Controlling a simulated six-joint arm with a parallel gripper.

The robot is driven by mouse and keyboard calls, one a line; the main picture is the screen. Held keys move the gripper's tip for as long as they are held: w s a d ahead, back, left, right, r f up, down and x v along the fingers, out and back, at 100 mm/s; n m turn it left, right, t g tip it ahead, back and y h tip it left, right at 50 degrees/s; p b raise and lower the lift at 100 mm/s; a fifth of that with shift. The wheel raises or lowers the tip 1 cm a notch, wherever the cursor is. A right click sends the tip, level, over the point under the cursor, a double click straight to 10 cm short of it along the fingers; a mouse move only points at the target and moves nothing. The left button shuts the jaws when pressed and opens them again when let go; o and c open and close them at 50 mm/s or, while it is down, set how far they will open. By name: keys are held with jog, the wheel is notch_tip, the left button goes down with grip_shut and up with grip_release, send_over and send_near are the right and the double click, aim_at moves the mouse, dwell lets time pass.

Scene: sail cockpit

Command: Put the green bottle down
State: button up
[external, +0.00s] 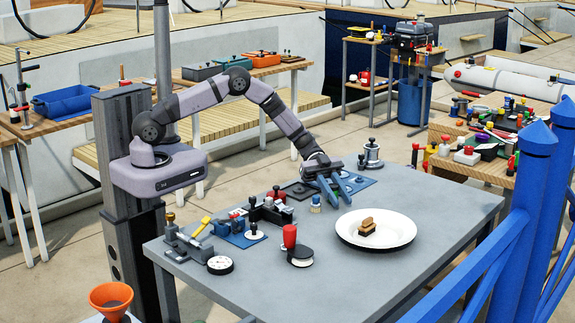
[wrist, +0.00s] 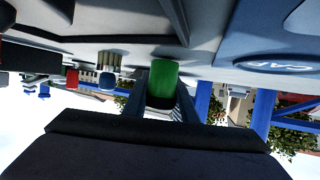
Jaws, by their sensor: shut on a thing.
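The green bottle (wrist: 163,80) shows in the wrist view between my gripper's fingers, close to the grey table surface. My gripper (external: 336,190) is shut on it, low over the far side of the grey table (external: 330,270) in the external view. There the fingers and arm hide the bottle. A blue mat (external: 361,181) lies beside and partly behind the fingers; in the wrist view a blue patch with "CAP" lettering (wrist: 285,66) is to the right of the bottle. I cannot tell whether the bottle touches the table.
A white plate (external: 400,230) holding a small brown block-like item (external: 367,227) is right of my gripper. A metal pot-like item (external: 372,156) is behind. A red-handled tool (external: 290,238) stands nearer. The table's front right is clear.

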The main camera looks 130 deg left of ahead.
jog(key=shift+f, duration=0.25)
jog(key=o, duration=1)
jog(key=shift+o, duration=0.2)
jog(key=shift+r, duration=0.2)
jog(key=b+v, duration=0.2)
jog(key=v, duration=1)
